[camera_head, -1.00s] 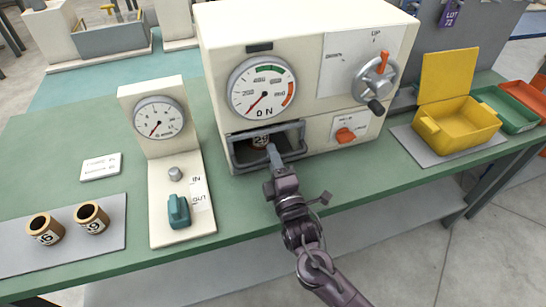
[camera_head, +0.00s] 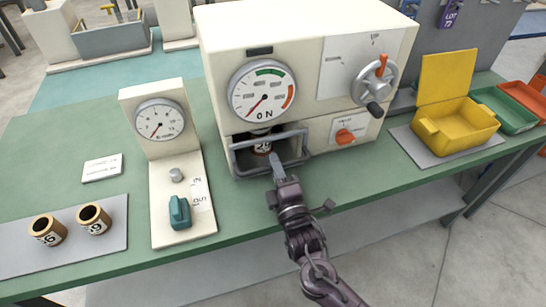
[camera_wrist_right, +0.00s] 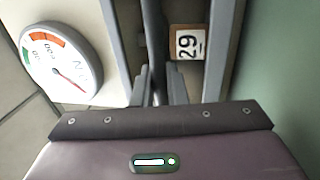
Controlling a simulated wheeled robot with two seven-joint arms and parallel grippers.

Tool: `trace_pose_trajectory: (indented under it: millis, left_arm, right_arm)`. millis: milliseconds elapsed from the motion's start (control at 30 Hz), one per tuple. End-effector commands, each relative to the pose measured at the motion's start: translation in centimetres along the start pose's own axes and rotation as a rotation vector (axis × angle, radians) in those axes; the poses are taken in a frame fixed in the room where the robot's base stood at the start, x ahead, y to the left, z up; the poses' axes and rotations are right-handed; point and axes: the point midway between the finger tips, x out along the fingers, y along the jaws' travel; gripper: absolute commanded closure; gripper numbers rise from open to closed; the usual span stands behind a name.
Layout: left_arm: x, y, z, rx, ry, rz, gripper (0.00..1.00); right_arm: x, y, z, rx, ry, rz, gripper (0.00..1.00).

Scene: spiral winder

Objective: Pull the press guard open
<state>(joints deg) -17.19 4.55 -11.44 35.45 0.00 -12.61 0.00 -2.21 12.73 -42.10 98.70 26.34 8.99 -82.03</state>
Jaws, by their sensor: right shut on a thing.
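The press guard (camera_head: 255,172) is a grey bar frame at the opening low on the front of the cream press (camera_head: 210,75). It stands out from the press face, with a gap behind it. A brown cylinder labelled 29 (camera_head: 261,146) is upright inside the opening; its label also shows in the right wrist view (camera_wrist_right: 188,45). My right gripper (camera_head: 276,162) is at the guard's front. In the right wrist view its fingers (camera_wrist_right: 157,88) are shut on the guard's dark bar (camera_wrist_right: 154,40). My left gripper is not in view.
A gauge stand (camera_head: 160,140) with a teal knob is left of the press. Two brown cylinders (camera_head: 70,226) stand on a grey mat. A handwheel (camera_head: 375,80) is on the press. A yellow bin (camera_head: 460,125) is at right. Green bench top is bare before the press.

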Motion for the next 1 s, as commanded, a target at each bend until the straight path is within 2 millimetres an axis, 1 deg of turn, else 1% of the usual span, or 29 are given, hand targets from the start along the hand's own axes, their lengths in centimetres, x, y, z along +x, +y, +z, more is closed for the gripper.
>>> trace_pose_trajectory:
  millis: [33, 200, 400, 533, 633, 733, 1000]
  left_arm:
    - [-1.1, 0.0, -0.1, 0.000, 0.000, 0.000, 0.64]
    - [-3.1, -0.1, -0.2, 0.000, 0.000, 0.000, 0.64]
    - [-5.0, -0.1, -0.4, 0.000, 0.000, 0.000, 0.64]
    - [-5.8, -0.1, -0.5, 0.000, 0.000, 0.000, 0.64]
    - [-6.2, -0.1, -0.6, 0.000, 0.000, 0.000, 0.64]
    - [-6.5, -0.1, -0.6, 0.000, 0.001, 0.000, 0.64]
    - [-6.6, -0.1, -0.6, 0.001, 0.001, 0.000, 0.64]
  right_arm:
    - [-1.0, 0.4, -0.1, 0.000, 0.002, -0.009, 1.00]
    - [-4.6, 1.1, -0.1, -0.001, 0.002, -0.012, 1.00]
    - [-8.6, 1.8, -0.1, 0.000, 0.001, -0.011, 1.00]
    - [-10.6, 2.2, -0.1, 0.001, 0.001, -0.009, 1.00]
    - [-11.8, 2.3, 0.0, 0.001, 0.001, -0.007, 1.00]
    - [-12.5, 2.4, 0.0, 0.001, 0.001, -0.005, 1.00]
    - [-13.0, 2.4, 0.0, 0.001, 0.000, -0.004, 1.00]
